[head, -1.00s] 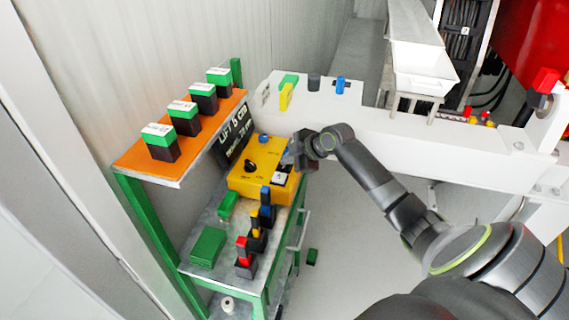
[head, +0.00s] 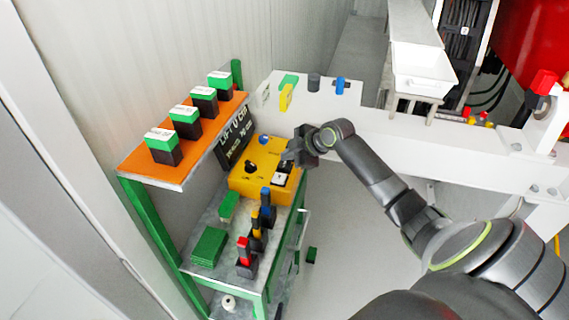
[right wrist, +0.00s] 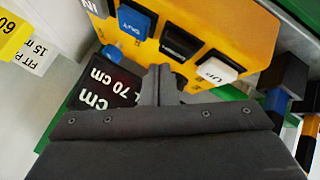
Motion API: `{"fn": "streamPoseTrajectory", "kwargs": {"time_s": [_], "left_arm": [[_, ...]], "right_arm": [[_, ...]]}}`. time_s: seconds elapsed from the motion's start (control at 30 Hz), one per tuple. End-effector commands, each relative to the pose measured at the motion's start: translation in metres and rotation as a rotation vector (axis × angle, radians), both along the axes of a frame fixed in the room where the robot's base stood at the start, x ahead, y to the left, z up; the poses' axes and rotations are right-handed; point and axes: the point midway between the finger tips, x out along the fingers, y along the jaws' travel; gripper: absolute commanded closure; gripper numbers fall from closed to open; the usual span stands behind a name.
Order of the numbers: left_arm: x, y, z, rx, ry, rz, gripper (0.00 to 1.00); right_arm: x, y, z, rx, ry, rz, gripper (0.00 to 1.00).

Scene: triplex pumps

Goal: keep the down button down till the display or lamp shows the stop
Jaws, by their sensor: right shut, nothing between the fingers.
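The yellow control box (head: 245,186) sits on the grey bench. In the right wrist view it bears a blue button (right wrist: 135,20), a black button (right wrist: 181,42) and a white button marked UP (right wrist: 212,67). The black one lies between the others; its label is unreadable. My right gripper (head: 287,158) is shut and empty over the box. Its fingertips (right wrist: 162,72) point at the black button's near edge; I cannot tell if they touch. The dark display (head: 236,137) seems to read LIFT 0 cm; it also shows partly in the wrist view (right wrist: 108,88). My left gripper is not in view.
An orange shelf (head: 140,174) with several green-and-black blocks stands left of the box. A white beam (head: 400,128) runs behind my right arm.

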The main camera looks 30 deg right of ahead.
Motion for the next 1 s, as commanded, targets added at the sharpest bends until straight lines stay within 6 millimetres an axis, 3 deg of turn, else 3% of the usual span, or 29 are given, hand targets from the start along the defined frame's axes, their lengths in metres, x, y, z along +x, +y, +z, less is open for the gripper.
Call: {"fn": "streamPoseTrajectory", "kwargs": {"time_s": [0.6,1.0], "left_arm": [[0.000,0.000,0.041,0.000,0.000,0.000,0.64],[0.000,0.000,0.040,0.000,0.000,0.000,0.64]], "right_arm": [[0.000,0.000,0.050,0.000,-0.001,-0.001,1.00],[0.000,0.000,0.050,0.000,0.000,0.000,1.00]]}}
